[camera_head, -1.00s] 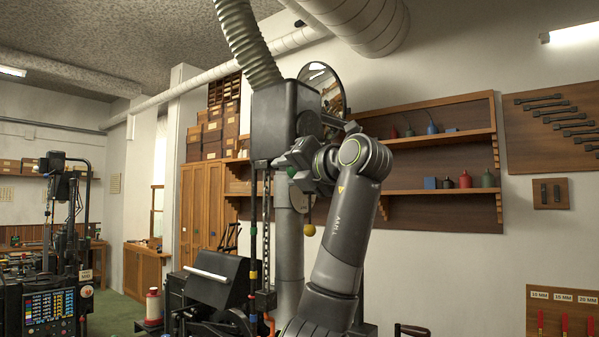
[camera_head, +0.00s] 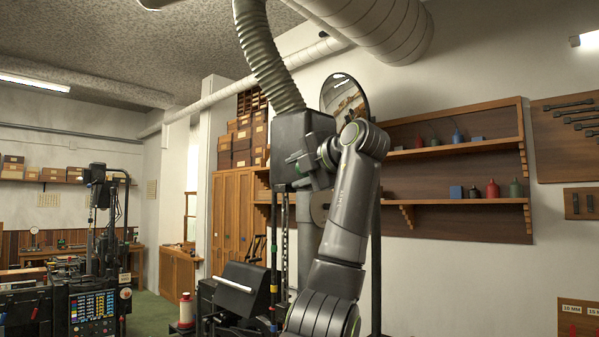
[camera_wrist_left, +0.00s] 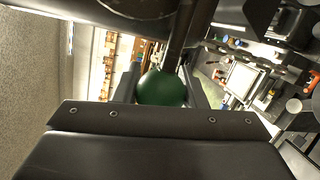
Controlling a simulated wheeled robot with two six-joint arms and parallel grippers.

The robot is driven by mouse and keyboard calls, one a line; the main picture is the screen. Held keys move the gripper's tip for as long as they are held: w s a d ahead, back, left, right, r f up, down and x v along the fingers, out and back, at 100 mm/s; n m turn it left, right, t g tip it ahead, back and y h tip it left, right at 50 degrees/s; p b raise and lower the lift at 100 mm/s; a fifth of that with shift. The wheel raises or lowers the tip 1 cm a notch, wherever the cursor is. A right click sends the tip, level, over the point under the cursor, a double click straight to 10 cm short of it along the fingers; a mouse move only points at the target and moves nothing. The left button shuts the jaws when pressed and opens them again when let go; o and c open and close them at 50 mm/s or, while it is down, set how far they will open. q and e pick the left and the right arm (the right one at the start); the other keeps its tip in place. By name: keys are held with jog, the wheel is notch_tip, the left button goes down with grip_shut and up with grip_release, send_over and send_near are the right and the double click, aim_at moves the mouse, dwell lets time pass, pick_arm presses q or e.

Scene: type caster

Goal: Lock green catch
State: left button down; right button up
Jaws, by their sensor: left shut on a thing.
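A round green knob (camera_wrist_left: 162,90), the visible part of the green catch, sits between the two fingers of my left gripper (camera_wrist_left: 163,80) in the left wrist view. A dark rod runs up from the knob. My left gripper (camera_head: 299,160) shows in the head view in front of the dark box-shaped machine head (camera_head: 290,130), pointing left. It is shut on the green knob. The knob itself is hidden in the head view, and the rest of the catch cannot be made out. My right gripper is not in view.
A ribbed hose (camera_head: 268,55) rises from the machine head, with a round mirror (camera_head: 345,97) behind. A slanted dark machine cover (camera_head: 243,285) stands below left. A wall shelf (camera_head: 455,201) with bottles is at right. A machine with a screen (camera_head: 97,308) stands far left.

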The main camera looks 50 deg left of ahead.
pick_arm(q)
jog(key=shift+r, duration=0.25)
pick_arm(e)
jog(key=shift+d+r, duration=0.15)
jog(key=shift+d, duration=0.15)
pick_arm(q)
jog(key=c, duration=0.9)
grip_release()
jog(key=shift+d+f, duration=0.1)
jog(key=shift+d, duration=0.05)
jog(key=shift+d, duration=0.3)
jog(key=s+d+r+b, duration=0.1)
jog(key=d+b, duration=0.3)
jog(key=d, duration=1.2)
jog(key=shift+d+r, duration=0.2)
jog(key=shift+r, duration=0.7)
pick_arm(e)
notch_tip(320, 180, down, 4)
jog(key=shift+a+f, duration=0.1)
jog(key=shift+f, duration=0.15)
